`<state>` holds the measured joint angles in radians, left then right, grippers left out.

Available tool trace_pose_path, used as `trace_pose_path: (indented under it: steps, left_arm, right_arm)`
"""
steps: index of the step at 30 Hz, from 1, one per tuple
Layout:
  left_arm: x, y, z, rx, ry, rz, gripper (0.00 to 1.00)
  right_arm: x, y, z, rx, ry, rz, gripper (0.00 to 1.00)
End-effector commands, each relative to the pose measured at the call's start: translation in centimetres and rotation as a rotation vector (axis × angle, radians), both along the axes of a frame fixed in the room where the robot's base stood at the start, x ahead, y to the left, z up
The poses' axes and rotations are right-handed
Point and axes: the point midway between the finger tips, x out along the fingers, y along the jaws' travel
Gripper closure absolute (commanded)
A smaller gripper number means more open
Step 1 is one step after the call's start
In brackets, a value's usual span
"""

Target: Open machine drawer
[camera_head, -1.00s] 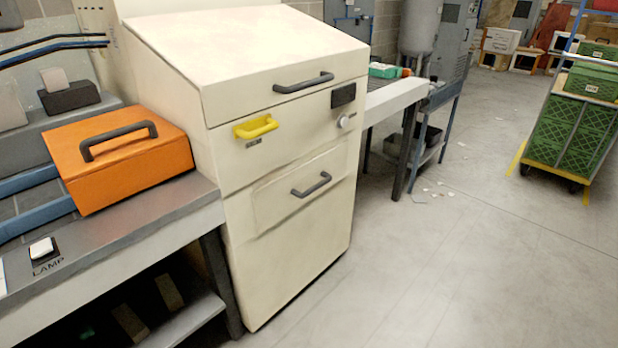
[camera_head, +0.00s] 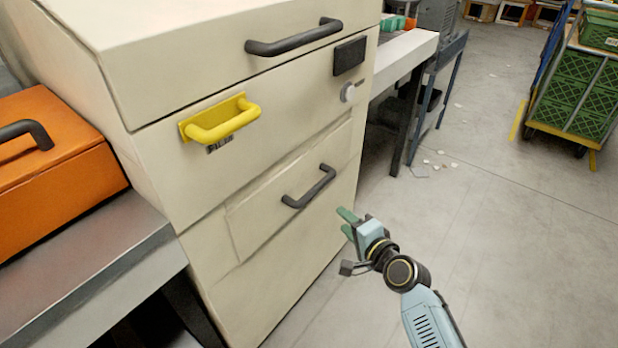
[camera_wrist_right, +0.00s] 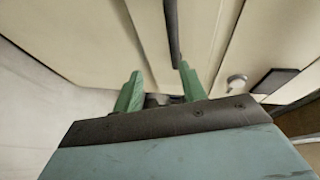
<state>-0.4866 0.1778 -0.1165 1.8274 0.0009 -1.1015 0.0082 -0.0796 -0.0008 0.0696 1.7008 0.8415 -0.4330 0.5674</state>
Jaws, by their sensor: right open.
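The cream machine (camera_head: 245,150) stands at the centre of the head view with its front facing me. Its drawer panel (camera_head: 270,205) has a dark grey bar handle (camera_head: 309,187) and looks shut. A yellow handle (camera_head: 221,120) sits above it and another dark handle (camera_head: 293,37) is at the top. My right gripper (camera_head: 346,224) is open and empty, to the right of and below the drawer handle, apart from it in the picture. In the right wrist view its green fingers (camera_wrist_right: 157,92) are spread, with a dark bar (camera_wrist_right: 171,35) ahead between them. My left gripper is not in view.
An orange box (camera_head: 60,175) sits on the bench (camera_head: 110,260) at the left. A white side table (camera_head: 402,52) adjoins the machine at the right. A cart of green crates (camera_head: 580,105) stands at the far right. The floor (camera_head: 500,260) between is mostly open, with small scraps.

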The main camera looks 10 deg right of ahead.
Motion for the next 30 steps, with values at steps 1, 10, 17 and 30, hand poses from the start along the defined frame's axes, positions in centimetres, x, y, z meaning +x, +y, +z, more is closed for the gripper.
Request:
trace_pose_path:
  steps: [1,10,17,30]
  left_arm:
    - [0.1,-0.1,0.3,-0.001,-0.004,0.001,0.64]
    - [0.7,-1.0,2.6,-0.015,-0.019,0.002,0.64]
    - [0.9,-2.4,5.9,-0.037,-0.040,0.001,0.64]
    - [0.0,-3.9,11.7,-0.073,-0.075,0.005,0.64]
  right_arm:
    - [0.1,0.1,0.7,0.032,-0.016,-0.003,0.59]
    - [2.9,0.8,1.3,0.071,-0.037,-0.007,0.59]
    - [6.7,1.8,0.3,0.067,-0.036,-0.008,0.59]
    - [12.1,3.2,-0.7,0.065,-0.035,-0.007,0.59]
